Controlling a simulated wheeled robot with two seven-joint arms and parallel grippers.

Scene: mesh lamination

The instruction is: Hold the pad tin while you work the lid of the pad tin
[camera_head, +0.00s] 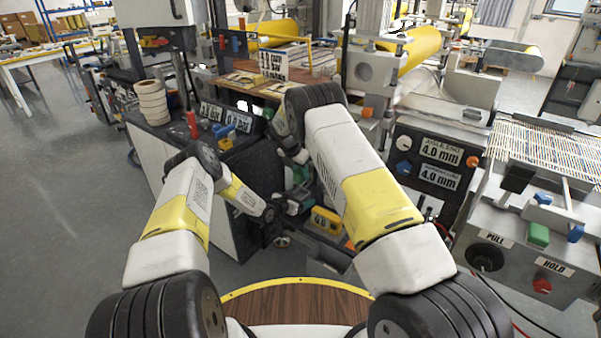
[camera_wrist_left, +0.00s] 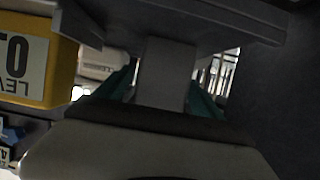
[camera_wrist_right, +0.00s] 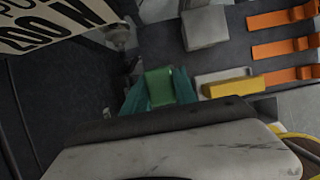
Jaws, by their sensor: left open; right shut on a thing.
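My left gripper (camera_head: 296,202) is low in the head view, in front of the dark cabinet. In the left wrist view its teal fingers (camera_wrist_left: 164,88) are open, on either side of a grey upright piece (camera_wrist_left: 165,70) below a wide dark grey slab (camera_wrist_left: 185,22). I cannot tell whether they touch it. My right gripper (camera_wrist_right: 158,92) is shut on a green block (camera_wrist_right: 161,84) in the right wrist view; in the head view it is mostly hidden behind my right arm. I cannot identify the pad tin or its lid for certain in any view.
A yellow box (camera_wrist_left: 52,72) with a label is close beside my left gripper. Orange bars (camera_wrist_right: 284,48) and a yellow bar (camera_wrist_right: 236,87) lie right of my right gripper. A lettered sign (camera_wrist_right: 60,22) is at upper left. Machines flank the head view; open floor (camera_head: 70,150) is left.

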